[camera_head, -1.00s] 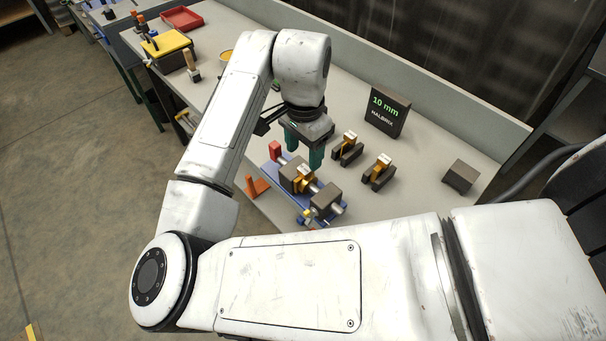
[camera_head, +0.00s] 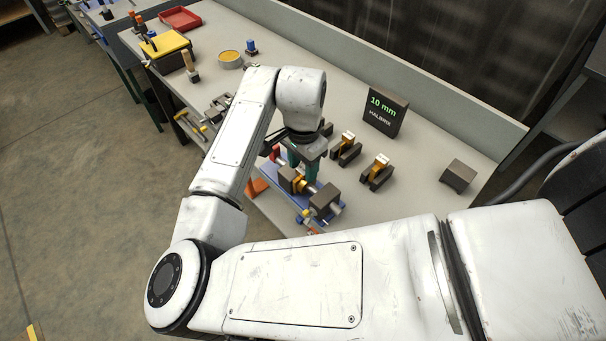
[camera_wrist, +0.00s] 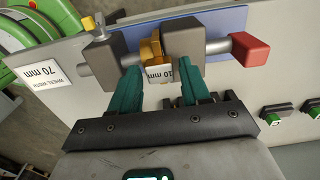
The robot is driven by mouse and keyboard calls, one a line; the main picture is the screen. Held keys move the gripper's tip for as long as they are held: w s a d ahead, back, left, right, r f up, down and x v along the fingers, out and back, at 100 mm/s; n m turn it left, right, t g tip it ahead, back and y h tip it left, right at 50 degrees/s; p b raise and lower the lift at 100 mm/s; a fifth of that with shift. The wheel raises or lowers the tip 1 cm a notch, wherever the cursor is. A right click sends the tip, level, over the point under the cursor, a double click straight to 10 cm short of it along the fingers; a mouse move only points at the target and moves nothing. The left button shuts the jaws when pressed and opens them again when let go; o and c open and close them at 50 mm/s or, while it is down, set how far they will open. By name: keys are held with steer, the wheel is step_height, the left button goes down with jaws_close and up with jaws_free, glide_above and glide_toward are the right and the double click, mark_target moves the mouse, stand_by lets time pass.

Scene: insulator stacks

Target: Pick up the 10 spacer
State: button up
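The 10 spacer is a gold piece (camera_wrist: 151,48) with a white tag marked 10 mm, seen upside down in the wrist view. It sits on a grey shaft (camera_wrist: 216,47) beside a dark block (camera_wrist: 183,42) of the fixture. The gold piece also shows in the head view (camera_head: 303,186), below my gripper (camera_head: 303,169). In the wrist view my gripper (camera_wrist: 160,80) has its two teal fingers apart, one on each side of the tag, with nothing clamped. Whether the fingertips touch the spacer or the blocks cannot be told.
The fixture has a blue base (camera_wrist: 232,22) and a red end block (camera_wrist: 249,49). Two dark holders with gold pieces (camera_head: 345,149) (camera_head: 378,172) stand to the right. A sign reading 10 mm (camera_head: 386,111) stands behind them. A dark block (camera_head: 459,176) is farther right.

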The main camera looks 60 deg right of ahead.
jaws_close()
steer(key=shift+r, duration=0.15)
